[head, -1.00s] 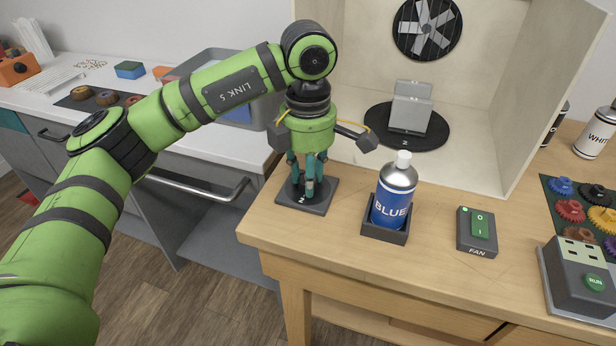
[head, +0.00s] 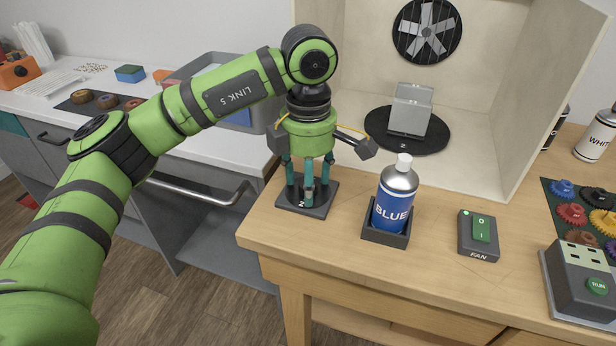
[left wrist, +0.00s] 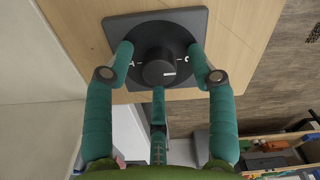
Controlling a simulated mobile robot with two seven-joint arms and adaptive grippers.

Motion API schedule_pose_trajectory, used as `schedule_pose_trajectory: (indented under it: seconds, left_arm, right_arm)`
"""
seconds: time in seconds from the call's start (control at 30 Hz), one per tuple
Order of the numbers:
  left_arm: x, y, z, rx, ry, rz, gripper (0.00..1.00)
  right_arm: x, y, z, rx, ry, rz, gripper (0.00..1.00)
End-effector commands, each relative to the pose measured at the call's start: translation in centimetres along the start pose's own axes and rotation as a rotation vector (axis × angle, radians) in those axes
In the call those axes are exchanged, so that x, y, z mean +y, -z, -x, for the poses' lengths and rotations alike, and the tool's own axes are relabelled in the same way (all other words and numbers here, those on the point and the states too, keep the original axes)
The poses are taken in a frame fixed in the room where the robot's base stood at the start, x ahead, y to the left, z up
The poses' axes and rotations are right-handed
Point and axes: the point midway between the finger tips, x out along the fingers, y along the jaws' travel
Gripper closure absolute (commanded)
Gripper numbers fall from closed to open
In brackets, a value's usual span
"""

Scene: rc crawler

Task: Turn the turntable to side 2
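The turntable (head: 432,137) is a black disc in the spray booth. It carries a grey panel on a stand (head: 410,108), and a small mark, seemingly a 2, shows at its front. Its dial plate (head: 318,207) sits at the bench's front left corner. In the left wrist view the round black knob (left wrist: 158,70) has a white pointer line directed right, between marks at left and right. My left gripper (head: 308,190) is above the plate, its three teal fingers (left wrist: 160,72) spread around the knob, with gaps at the left and right sides. My right gripper is out of view.
A blue spray can (head: 394,195) stands in a black holder (head: 385,235) right of the dial. A fan switch (head: 478,236), a box with a RUN button (head: 580,280) and gears (head: 572,213) are further right. The booth wall (head: 555,90) rises behind.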

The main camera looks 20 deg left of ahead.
Motion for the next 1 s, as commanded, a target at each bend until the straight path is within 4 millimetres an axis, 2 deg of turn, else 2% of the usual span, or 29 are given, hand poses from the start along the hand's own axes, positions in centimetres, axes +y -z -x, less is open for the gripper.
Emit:
schedule_pose_trajectory:
  seconds: [0.1, 0.27, 0.5, 0.7, 0.83, 1.0]
  left_arm:
    - [0.1, 0.0, 0.2, -0.002, -0.002, 0.002, 0.44]
    - [0.1, 0.0, 1.6, -0.003, -0.006, 0.002, 0.44]
    - [0.1, -0.1, 6.8, -0.004, -0.007, 0.001, 0.44]
    - [0.1, 0.0, 10.2, -0.001, -0.005, 0.002, 0.44]
    - [0.1, 0.0, 11.4, 0.0, -0.003, 0.001, 0.44]
    - [0.0, 0.0, 12.0, 0.0, -0.001, 0.0, 0.44]
  right_arm:
    - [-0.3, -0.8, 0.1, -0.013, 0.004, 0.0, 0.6]
    - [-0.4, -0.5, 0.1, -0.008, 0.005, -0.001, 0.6]
    - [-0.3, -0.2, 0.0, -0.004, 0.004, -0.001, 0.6]
    - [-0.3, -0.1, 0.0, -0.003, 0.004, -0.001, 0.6]
    - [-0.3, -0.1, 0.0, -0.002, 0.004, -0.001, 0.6]
    - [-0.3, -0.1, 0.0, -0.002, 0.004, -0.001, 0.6]
